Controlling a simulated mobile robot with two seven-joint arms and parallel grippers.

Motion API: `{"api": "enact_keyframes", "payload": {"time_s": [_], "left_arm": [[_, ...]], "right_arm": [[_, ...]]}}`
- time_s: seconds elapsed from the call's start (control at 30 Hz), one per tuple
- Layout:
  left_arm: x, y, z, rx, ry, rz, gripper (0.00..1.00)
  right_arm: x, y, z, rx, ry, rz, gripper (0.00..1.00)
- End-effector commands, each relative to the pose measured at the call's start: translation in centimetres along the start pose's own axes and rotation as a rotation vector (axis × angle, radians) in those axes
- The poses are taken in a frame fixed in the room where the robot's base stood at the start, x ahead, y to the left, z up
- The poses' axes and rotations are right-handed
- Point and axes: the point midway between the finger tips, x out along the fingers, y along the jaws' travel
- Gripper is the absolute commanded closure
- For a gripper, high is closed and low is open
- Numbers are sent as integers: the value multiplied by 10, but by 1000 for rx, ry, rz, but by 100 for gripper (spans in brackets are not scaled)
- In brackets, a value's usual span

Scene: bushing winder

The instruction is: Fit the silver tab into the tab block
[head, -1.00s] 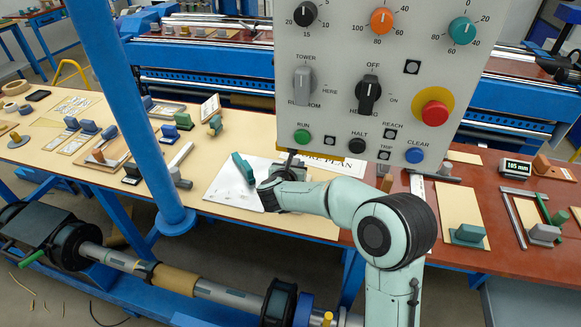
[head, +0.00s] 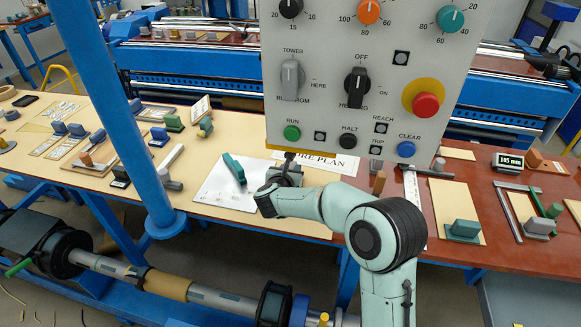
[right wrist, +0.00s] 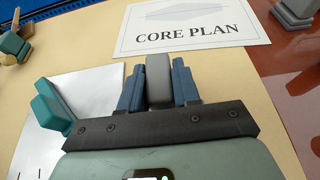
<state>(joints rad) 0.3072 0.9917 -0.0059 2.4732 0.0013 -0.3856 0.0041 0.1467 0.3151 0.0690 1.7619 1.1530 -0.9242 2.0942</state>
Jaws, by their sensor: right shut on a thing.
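My right gripper (right wrist: 158,88) is shut on a grey, silver-looking tab (right wrist: 158,78), held upright between its two blue-grey fingers in the right wrist view. In the head view the right gripper (head: 287,166) is above the tan worktop, just right of a pale metal sheet; the tab is too small to make out there. The lower end of the tab is hidden by the gripper body. I cannot tell which piece is the tab block. My left gripper is not in view.
A teal-handled piece (head: 235,169) stands on the pale sheet (head: 215,190), close left of the gripper. The CORE PLAN card (right wrist: 192,28) lies just beyond. The hanging control panel (head: 330,120) and the blue post (head: 147,140) stand in front of the table.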

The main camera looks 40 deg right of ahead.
Motion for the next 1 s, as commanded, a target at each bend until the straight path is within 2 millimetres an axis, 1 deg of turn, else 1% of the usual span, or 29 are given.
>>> {"api": "enact_keyframes", "payload": {"time_s": [0.03,0.2,0.77,1.0], "left_arm": [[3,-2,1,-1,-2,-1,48],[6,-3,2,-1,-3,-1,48],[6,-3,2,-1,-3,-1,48],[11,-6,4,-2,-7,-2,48]], "right_arm": [[2,0,-6,-2,2,0,100],[4,1,-11,-1,2,2,100],[3,2,-13,-3,5,5,100],[3,2,-14,-4,5,5,100]]}}
